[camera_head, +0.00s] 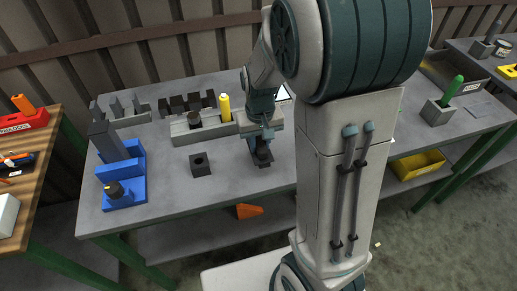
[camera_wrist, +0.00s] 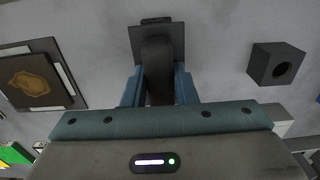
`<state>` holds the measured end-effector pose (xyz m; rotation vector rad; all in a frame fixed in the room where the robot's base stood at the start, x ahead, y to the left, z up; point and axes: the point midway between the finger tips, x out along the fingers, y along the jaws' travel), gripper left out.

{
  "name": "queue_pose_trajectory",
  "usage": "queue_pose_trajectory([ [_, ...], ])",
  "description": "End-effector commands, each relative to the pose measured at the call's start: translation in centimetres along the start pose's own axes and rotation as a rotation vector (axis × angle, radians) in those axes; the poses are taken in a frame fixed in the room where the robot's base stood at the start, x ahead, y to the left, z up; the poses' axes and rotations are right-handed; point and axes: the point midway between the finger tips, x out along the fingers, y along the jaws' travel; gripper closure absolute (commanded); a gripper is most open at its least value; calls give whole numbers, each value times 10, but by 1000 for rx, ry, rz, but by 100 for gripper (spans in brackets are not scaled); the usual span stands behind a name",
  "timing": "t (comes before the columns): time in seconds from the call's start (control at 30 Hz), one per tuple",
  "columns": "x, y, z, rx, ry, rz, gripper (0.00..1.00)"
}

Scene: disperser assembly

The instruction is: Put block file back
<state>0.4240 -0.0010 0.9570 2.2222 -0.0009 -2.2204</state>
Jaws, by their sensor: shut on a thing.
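My gripper (camera_head: 262,138) points down over the middle of the grey table. In the wrist view its two blue fingers (camera_wrist: 159,88) are shut on a dark block-shaped piece (camera_wrist: 157,62). This piece has a wider flat plate at its far end, and it also shows below the gripper in the head view (camera_head: 263,156). It is close to the tabletop; I cannot tell whether it touches. It may be the block file, but no marking shows. My fingers and palm hide part of it.
A dark cube with a hole (camera_head: 201,165) stands left of my gripper. Behind it is a grey holder (camera_head: 187,138) with a yellow cylinder (camera_head: 224,107). A blue fixture (camera_head: 126,172) stands at the left. A green-handled tool (camera_head: 453,88) stands in a grey block at the right.

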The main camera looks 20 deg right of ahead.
Motion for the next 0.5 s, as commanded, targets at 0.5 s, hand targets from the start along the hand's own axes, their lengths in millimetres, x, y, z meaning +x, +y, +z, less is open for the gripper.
queue_pose_trajectory([
  [0.5,44,-1,-6,0,-1,0,96],
])
